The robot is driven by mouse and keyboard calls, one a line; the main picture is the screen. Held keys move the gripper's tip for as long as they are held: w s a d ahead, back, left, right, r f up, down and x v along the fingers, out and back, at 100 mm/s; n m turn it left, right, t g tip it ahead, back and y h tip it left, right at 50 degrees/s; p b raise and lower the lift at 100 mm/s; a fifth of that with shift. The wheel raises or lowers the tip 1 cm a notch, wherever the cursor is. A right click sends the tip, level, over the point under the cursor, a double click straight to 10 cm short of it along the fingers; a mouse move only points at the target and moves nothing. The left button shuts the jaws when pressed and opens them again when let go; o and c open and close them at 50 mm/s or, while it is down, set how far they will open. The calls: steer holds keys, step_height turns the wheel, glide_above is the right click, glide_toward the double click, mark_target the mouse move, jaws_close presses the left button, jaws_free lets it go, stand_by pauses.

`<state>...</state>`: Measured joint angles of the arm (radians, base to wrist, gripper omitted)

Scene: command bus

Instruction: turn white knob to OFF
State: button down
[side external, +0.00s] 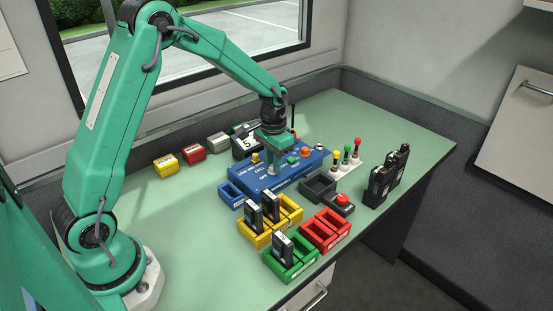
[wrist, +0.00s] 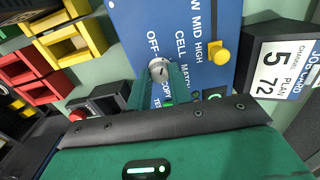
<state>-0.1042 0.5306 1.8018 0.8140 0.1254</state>
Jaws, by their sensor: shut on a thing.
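The blue control panel (side external: 253,181) lies on the green table, with a yellow knob and orange and green buttons on top. My gripper (side external: 274,165) reaches down onto the panel from above. In the wrist view, the white knob (wrist: 158,68) sits at the tips of my gripper (wrist: 157,84), which is shut on it. OFF is printed beside the knob, and LOW, MID and HIGH are lettered farther right. A small dark mark shows on the knob's top; I cannot tell clearly which label it faces. The fingers hide part of the knob and nearby lettering.
A yellow knob (wrist: 219,56) and a job card holder (wrist: 277,62) are close by. Yellow (side external: 252,236), red (side external: 327,230) and green (side external: 292,265) trays stand in front. Black radios (side external: 378,187) stand at right. The table's left front is clear.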

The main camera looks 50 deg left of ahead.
steer(key=n, duration=0.5)
steer(key=shift+w+a+n, duration=0.1)
steer(key=shift+a+n, duration=0.05)
steer(key=shift+n, duration=0.25)
steer(key=shift+r, duration=0.1)
steer(key=c, duration=1.3)
jaws_free()
steer(key=shift+r, duration=3.85)
